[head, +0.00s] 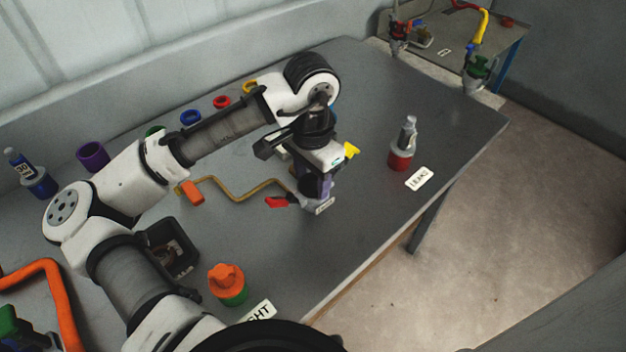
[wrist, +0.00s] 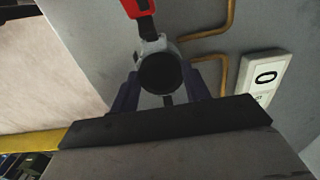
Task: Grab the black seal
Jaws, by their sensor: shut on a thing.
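The black seal (wrist: 160,73) shows in the wrist view as a round black disc at the end of a grey fitting with a red handle (wrist: 136,8). My gripper (wrist: 161,84) has its two dark blue fingers on either side of the disc, shut on it. In the head view my gripper (head: 318,188) points down at the middle of the table, beside the red handle (head: 277,202). The seal is hidden there behind my gripper.
A brass pipe (head: 235,192) runs beside the fitting on the grey table (head: 370,225). A black bin (head: 172,248) sits left. Coloured rings (head: 190,117) lie at the back.

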